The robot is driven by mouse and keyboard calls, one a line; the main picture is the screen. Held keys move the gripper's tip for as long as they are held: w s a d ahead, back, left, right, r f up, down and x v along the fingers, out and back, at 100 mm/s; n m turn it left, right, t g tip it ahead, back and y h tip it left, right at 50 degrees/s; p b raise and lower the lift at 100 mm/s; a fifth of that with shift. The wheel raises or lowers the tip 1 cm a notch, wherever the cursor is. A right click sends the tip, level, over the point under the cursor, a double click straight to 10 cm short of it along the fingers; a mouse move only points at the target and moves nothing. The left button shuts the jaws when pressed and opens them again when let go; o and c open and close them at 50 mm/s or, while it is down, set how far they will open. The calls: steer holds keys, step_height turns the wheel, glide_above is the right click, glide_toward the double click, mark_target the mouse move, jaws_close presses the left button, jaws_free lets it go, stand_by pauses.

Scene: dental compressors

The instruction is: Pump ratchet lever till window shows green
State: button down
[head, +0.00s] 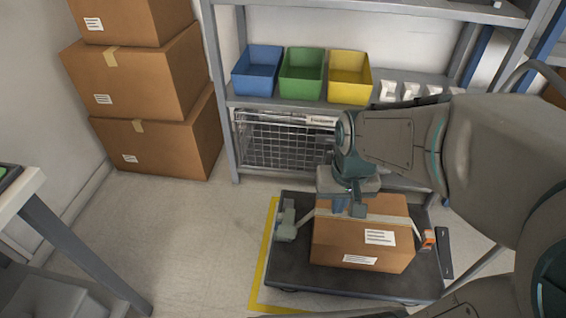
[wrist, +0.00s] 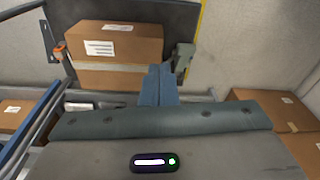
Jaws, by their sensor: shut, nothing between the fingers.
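A brown cardboard box (head: 362,240) sits on a dark platform (head: 290,276) with a pale strap (head: 385,218) across it. A grey ratchet with its lever (head: 287,221) is at the box's left side; it also shows in the wrist view (wrist: 184,58). A small orange piece (head: 428,238) is at the box's right side, also seen in the wrist view (wrist: 61,51). I cannot make out an indicator window or its colour. My gripper (head: 349,208) is over the box's back edge, right of the ratchet. Its blue fingers (wrist: 158,72) are shut and empty, apart from the lever.
A metal shelf (head: 300,106) behind holds blue (head: 256,72), green (head: 302,75) and yellow (head: 350,78) bins, with a wire basket (head: 283,145) below. Stacked cartons (head: 155,130) stand at the left. A table (head: 20,200) is at the left edge. Floor left of the platform is clear.

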steer(key=w+a+f+m+p, duration=0.1)
steer(key=w+a+f, duration=0.1)
steer(key=w+f, duration=0.3)
steer(key=w+a+f+p, duration=0.1)
steer(key=w+a+f, duration=0.2)
steer(key=w, duration=0.4)
steer(key=m, duration=0.1)
glide_above(287, 227)
step_height(287, 227, down, 14)
steer(key=r, duration=0.1)
steer(key=shift+w+f+p, duration=0.2)
steer(key=shift+f+p, duration=0.05)
steer(key=shift+p, duration=0.2)
steer(key=shift+f, duration=0.1)
steer(key=f+b, duration=0.1)
steer(key=f, duration=0.2)
steer(key=f+b, duration=0.1)
steer(key=f, duration=0.3)
steer(key=f+b, duration=0.2)
steer(key=f, duration=0.1)
steer(key=shift+w+d+f, duration=0.1)
steer(key=shift+w+f, duration=0.25)
steer(key=shift+s+f+b, duration=0.4)
steer(key=shift+s+f, duration=0.15)
steer(key=shift+f, duration=0.35)
steer(key=shift+s+a+f, duration=0.2)
steer(key=shift+s+f, duration=0.05)
steer(key=shift+f, duration=0.15)
